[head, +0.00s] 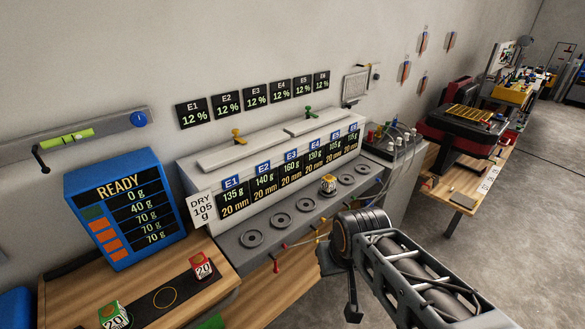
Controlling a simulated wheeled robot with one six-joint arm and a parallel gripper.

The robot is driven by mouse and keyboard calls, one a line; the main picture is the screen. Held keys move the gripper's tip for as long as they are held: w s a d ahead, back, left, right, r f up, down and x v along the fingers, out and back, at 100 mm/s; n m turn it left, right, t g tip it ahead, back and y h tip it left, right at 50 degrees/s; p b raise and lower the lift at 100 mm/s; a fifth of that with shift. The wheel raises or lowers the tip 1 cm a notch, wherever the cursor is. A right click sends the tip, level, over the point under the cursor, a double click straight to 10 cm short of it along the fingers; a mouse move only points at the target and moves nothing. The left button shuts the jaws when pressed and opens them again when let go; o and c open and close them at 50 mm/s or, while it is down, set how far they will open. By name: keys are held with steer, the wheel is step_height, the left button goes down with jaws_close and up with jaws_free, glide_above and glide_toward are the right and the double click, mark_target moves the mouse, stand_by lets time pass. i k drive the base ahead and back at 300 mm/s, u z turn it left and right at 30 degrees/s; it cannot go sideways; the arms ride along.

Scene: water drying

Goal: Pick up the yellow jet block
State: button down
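The yellow jet block (328,184) is a small cube with a yellow top and a pale face with a dark mark. It sits upright on the grey ledge (266,232) of the white bench unit, in the fourth round seat from the left. My arm reaches in from the lower right, in front of the ledge. My gripper (338,285) is at the arm's end, below and nearer than the block, and apart from it. Dark parts show there, but its fingertips are partly hidden, so its opening is unclear.
The other round seats, such as the leftmost (252,238), look empty. Small levers (276,267) stick out along the ledge's front. A red block (201,266) and a green block (114,315) marked 20 stand on the wooden table (60,293). A blue READY display (118,205) stands behind them.

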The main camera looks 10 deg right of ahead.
mark_target(328, 185)
steer(key=u, duration=1.5)
steer(key=k, duration=1.05)
steer(key=z, duration=1.5)
steer(key=i, duration=0.5)
